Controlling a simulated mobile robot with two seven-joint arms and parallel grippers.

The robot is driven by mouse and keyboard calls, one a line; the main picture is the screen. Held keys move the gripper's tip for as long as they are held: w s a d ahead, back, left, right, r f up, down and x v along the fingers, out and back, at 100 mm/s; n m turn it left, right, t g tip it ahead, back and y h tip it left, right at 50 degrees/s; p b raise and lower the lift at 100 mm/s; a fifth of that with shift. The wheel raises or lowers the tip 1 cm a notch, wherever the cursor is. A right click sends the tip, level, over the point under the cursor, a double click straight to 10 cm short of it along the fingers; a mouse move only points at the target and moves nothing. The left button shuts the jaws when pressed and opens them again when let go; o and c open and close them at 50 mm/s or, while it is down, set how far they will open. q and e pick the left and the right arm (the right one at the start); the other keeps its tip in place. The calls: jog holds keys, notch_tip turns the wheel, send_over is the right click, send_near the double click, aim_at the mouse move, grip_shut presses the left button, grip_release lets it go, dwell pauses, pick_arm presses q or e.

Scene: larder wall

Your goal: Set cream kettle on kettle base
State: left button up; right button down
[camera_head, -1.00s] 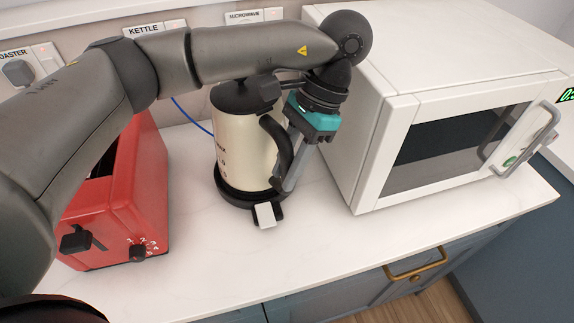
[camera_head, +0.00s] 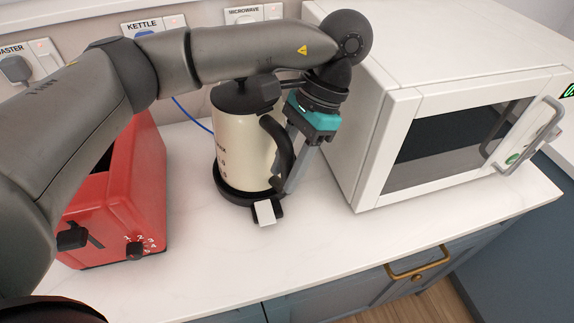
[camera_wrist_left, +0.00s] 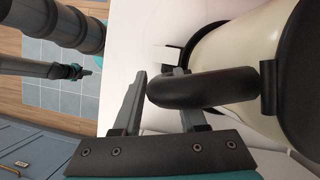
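The cream kettle (camera_head: 240,150) stands upright on the round black kettle base (camera_head: 236,196) on the counter, with its black lid on top. It looks seated level, but the contact is partly hidden. Its black handle (camera_head: 279,146) faces right, and a white tab (camera_head: 265,212) sticks out at the front. My left gripper (camera_head: 291,180) is at the handle. In the left wrist view its fingers (camera_wrist_left: 158,85) are apart, one on the outer side of the handle (camera_wrist_left: 205,88) and one passing behind it. A gap shows between them.
A red toaster (camera_head: 120,200) stands left of the kettle. A white microwave (camera_head: 375,130) stands close on the right, beside my left gripper. A blue cable (camera_head: 190,115) runs behind the kettle to the labelled wall sockets. The counter in front (camera_head: 215,260) is clear.

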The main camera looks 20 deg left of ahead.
pick_arm(q)
jog(key=shift+s+f, duration=0.1)
jog(key=p+v, duration=0.6)
jog(key=v, duration=0.5)
jog(key=shift+p, duration=0.35)
dwell(0.6)
